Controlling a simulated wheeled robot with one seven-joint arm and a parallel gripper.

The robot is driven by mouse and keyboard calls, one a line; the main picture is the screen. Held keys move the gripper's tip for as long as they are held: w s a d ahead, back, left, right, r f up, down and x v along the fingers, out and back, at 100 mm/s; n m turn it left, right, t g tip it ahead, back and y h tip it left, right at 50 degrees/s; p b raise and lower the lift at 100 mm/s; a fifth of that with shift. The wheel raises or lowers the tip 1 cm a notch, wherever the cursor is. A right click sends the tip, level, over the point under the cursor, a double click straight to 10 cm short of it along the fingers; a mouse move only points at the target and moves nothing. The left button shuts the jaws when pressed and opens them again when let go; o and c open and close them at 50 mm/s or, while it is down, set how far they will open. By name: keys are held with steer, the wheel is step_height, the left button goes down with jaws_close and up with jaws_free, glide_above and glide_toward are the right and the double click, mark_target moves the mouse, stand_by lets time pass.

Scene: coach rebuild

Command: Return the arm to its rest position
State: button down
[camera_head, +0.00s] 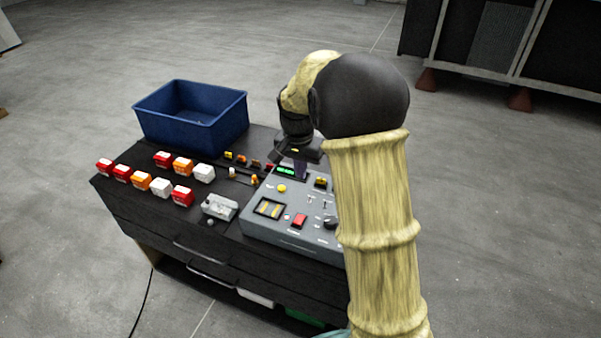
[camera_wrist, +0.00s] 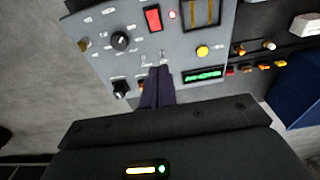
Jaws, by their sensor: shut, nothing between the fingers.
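My arm rises at the right of the head view and bends over the cabinet. My gripper (camera_head: 300,168) points down over the back part of the grey control panel (camera_head: 270,222). In the wrist view my gripper's fingers (camera_wrist: 157,72) are together with nothing between them. They reach over the panel beside the green display (camera_wrist: 204,76). I cannot tell whether the fingertips touch the panel. My forearm hides the right side of the panel in the head view.
The panel stands on a dark drawer cabinet (camera_head: 150,222). A blue bin (camera_head: 190,130) stands at its back left. Several red, orange and white blocks (camera_head: 140,181) and a small grey box (camera_head: 220,207) lie left of the panel. Free floor surrounds the cabinet; dark racks (camera_head: 490,40) stand behind.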

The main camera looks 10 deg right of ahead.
steer(key=shift+s, duration=0.1)
steer(key=s+d+f+n, duration=0.1)
steer(key=s+n, duration=0.2)
steer(key=s, duration=0.8)
steer(key=s+f+n+t, duration=0.1)
steer(key=s+n, duration=0.3)
steer(key=s, duration=0.6)
steer(key=shift+s+d+f+t+y, duration=0.3)
steer(key=shift+s+d, duration=0.05)
stand_by(1.1)
